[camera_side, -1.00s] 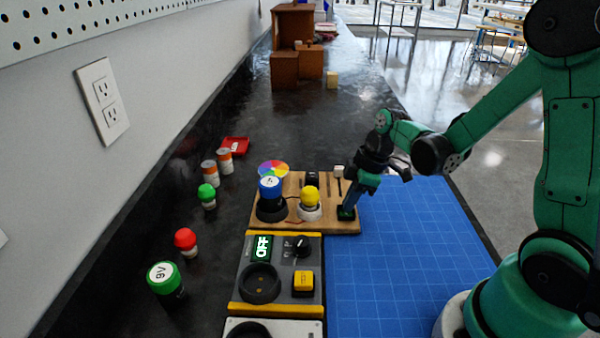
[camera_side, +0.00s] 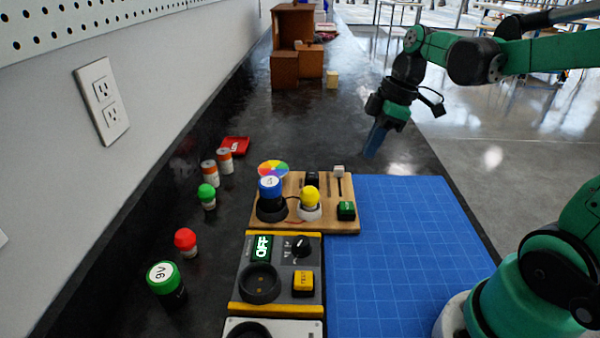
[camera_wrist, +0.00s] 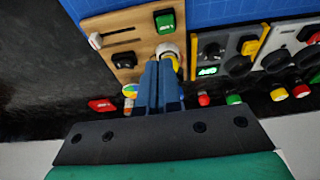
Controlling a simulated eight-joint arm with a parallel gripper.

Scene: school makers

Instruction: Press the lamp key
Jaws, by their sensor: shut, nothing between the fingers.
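The green key (camera_side: 346,211) sits at the right front corner of the wooden board (camera_side: 335,226), uncovered. It also shows near the top of the wrist view (camera_wrist: 165,20). A yellow bulb (camera_side: 311,196) stands in a white holder on the board, left of the key. I cannot tell whether it is lit. My gripper (camera_side: 374,150) is shut and empty, raised behind the board and away from the key. In the wrist view its blue fingers (camera_wrist: 160,75) lie together and partly hide the bulb.
In front is a tester panel (camera_side: 310,250) reading OFF. A blue grid mat (camera_side: 400,250) lies clear on the right. Wooden boxes (camera_side: 285,70) stand far back.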

